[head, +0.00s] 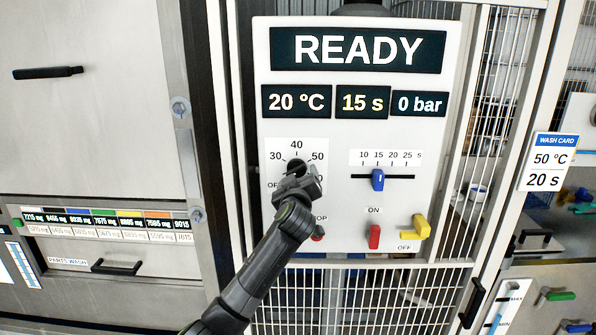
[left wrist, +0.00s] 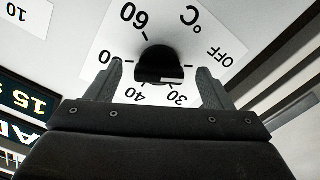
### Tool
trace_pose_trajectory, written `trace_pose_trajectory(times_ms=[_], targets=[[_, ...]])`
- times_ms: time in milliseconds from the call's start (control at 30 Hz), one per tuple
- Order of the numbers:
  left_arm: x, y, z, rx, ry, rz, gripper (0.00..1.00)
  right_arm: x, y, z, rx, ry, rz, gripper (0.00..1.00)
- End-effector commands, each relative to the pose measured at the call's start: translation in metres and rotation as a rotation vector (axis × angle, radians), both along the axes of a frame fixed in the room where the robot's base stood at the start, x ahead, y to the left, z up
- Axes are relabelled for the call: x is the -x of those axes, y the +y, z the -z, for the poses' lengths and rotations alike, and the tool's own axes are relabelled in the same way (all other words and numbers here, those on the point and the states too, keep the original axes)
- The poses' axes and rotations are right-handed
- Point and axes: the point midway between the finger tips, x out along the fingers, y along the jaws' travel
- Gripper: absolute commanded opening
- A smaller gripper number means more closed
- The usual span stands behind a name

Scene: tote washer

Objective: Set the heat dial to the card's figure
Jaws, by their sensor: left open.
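The heat dial (head: 296,165) is a black round knob on the white control panel (head: 345,215), with figures 30, 40 and 50 around it. In the left wrist view the dial (left wrist: 160,62) appears upside down, with OFF, 30, 40 and 60 readable and a small white mark on the knob's lower edge. The exact setting is hard to tell. The wash card (head: 548,162) reads 50 °C and 20 s. My left gripper (head: 298,184) is in front of the dial, also in the wrist view (left wrist: 159,76), open, a finger on either side of the knob. My right gripper is not in view.
The panel displays (head: 358,50) read READY, 20 °C, 15 s and 0 bar. A blue slider (head: 377,180) sits right of the dial.

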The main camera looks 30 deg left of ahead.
Motion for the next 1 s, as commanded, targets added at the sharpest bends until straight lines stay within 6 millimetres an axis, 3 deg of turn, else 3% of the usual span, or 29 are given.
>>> trace_pose_trajectory(times_ms=[300,633,1000], targets=[[-0.02,0.012,-0.001,0.0,0.0,0.0,0.75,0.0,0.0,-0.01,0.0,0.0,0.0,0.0],[-0.022,0.013,0.0,0.0,0.0,0.001,0.75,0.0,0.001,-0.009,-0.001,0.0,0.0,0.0],[-0.022,0.013,0.0,0.0,0.0,0.001,0.3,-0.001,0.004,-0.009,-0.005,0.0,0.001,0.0]])
